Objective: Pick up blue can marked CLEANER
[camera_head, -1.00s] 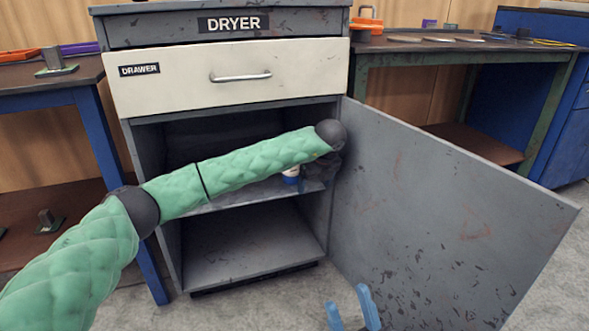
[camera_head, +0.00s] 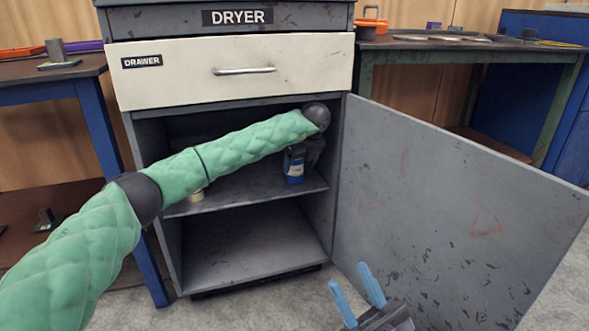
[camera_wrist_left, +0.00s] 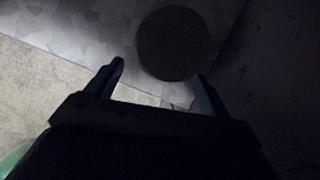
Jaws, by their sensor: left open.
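A blue can (camera_head: 294,171) with a white label stands on the middle shelf inside the open cabinet, near its right side. The label's wording is too small to read. My left arm reaches into the cabinet, and my left gripper (camera_head: 303,153) is beside the can's upper part, partly hidden by the wrist. In the left wrist view the left gripper (camera_wrist_left: 160,80) is open, with a dark round shape (camera_wrist_left: 173,43) just beyond the fingertips, nearer the right finger; I cannot tell if it is the can's top. My right gripper (camera_head: 350,279) is open and empty at the bottom.
The grey cabinet door (camera_head: 450,215) stands open to the right. The closed drawer (camera_head: 170,85) is above the opening. The lower compartment (camera_head: 250,240) looks empty.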

